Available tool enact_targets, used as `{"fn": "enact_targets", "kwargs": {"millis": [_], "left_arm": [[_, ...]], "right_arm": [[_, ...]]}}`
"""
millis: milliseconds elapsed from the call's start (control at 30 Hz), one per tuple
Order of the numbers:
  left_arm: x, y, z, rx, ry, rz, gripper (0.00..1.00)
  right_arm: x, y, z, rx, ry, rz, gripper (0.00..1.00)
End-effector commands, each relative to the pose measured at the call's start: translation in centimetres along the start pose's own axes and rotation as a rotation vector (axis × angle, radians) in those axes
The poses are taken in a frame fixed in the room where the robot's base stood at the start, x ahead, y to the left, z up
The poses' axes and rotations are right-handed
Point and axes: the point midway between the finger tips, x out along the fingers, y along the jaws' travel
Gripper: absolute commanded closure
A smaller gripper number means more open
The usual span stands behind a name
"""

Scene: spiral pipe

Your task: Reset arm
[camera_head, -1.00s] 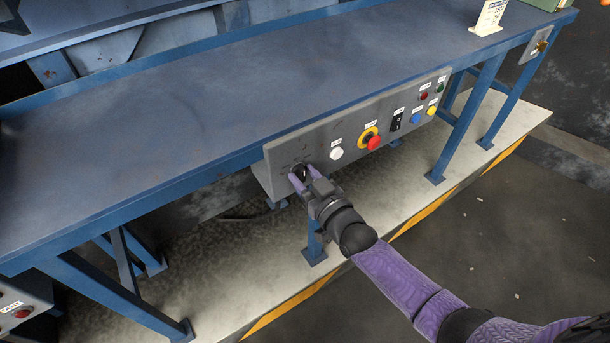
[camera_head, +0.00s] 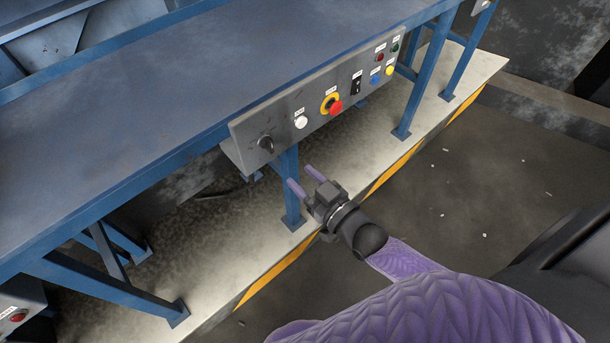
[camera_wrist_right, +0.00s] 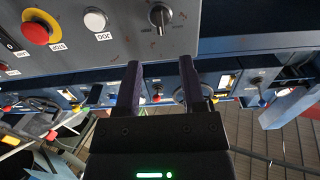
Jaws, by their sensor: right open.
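My right gripper (camera_head: 299,178) is open and empty in the head view, with two purple fingers apart. It is in front of and below the grey control panel (camera_head: 285,128), clear of it. A black rotary knob (camera_head: 265,143) sits at the panel's left end, up and left of the fingers. In the right wrist view the open fingers (camera_wrist_right: 160,72) point toward the panel's lower edge, and the knob (camera_wrist_right: 160,16) shows above them with nothing gripping it. My left gripper is not in view.
The panel carries a white button (camera_head: 300,122), a red emergency stop (camera_head: 335,107), a black switch (camera_head: 356,84) and several coloured buttons. It hangs on the blue bench (camera_head: 120,130), whose blue legs (camera_head: 290,190) stand on a pale platform. Grey floor (camera_head: 480,190) is open at right.

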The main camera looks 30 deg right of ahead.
Motion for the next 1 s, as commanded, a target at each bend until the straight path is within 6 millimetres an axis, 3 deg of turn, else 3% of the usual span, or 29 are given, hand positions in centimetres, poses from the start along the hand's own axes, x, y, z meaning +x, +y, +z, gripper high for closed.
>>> {"fn": "enact_targets", "kwargs": {"millis": [300,367,433,533,600,700,833,900,1000], "left_arm": [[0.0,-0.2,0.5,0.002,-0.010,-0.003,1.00],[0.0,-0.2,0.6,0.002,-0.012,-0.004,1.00],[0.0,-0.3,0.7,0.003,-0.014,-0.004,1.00],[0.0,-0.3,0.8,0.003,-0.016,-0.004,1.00],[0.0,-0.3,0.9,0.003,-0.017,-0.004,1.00],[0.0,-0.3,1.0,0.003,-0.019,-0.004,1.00],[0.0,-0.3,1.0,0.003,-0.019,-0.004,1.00],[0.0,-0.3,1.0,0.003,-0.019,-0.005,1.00],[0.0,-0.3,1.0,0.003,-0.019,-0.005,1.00]], "right_arm": [[0.0,0.0,0.3,0.000,-0.010,0.002,0.49],[-0.6,0.1,1.9,-0.003,-0.066,0.012,0.49],[-2.4,0.2,6.1,-0.010,-0.217,0.036,0.49],[-8.1,-0.1,14.5,-0.016,-0.553,0.075,0.49],[-13.6,-1.0,19.6,-0.015,-0.802,0.089,0.49],[-21.9,-3.0,24.5,-0.005,-1.117,0.090,0.49],[-30.4,-5.4,27.0,0.009,-1.408,0.073,0.49],[-33.0,-6.2,27.4,0.013,-1.498,0.064,0.49],[-34.7,-6.8,27.5,0.015,-1.554,0.056,0.49]]}}
